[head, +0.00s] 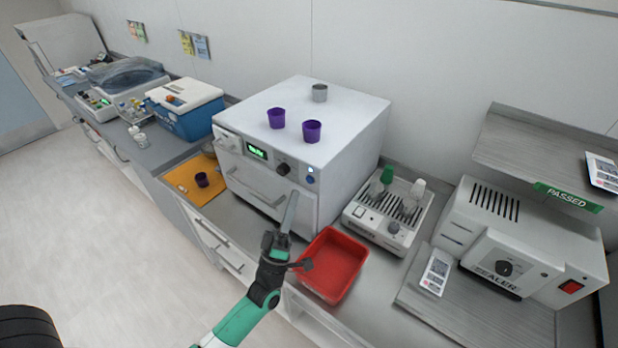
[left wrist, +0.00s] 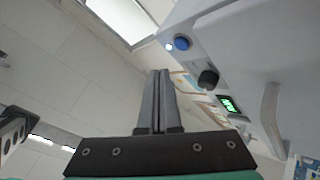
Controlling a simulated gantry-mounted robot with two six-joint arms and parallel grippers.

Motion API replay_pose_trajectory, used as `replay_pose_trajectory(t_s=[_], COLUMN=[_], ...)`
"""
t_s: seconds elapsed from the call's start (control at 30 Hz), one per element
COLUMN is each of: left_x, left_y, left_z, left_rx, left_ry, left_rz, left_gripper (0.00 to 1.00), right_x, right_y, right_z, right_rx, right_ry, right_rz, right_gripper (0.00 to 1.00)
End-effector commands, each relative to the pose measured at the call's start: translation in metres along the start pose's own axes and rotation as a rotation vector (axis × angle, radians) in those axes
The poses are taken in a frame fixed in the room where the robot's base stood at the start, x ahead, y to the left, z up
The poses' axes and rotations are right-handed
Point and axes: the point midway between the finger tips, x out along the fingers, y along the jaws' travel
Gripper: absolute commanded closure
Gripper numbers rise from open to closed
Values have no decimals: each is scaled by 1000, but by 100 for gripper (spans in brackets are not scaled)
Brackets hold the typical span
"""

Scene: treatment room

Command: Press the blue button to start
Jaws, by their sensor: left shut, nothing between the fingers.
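The blue button (head: 310,180) is on the front panel of a white box-shaped machine (head: 345,140), at the right end, beside a black knob and a lit green display. In the left wrist view the blue button (left wrist: 182,43) shows near the top, above and to the right of my fingertips. My left gripper (head: 291,200) is shut and empty, in front of the machine, with its fingertips pointing up just below the button in the head view. In the left wrist view the shut fingers (left wrist: 160,75) appear apart from the button. My right gripper is not seen.
A red tray (head: 336,262) lies below my gripper. A white device (head: 385,215) with tube holders and a sealer (head: 520,245) stand to the right. A blue cooler (head: 190,120) is left.

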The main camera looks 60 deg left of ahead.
Motion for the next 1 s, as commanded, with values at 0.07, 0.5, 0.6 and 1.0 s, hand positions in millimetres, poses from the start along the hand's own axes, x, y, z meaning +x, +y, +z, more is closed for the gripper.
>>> replay_pose_trajectory(t_s=[0.07, 0.5, 0.6, 1.0], left_x=[-5, -17, -16, -16], left_y=[5, 12, 12, 12], left_z=[-4, -12, -12, -12], left_rx=[0, 0, 0, 0], left_ry=[-2, 0, 0, 0], left_rz=[-1, 0, 0, 0], left_gripper=[100, 100, 100, 100], right_x=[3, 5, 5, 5], right_y=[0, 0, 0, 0], right_z=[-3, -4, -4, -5], right_rx=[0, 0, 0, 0], right_ry=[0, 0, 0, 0], right_rz=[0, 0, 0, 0], right_gripper=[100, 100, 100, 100])
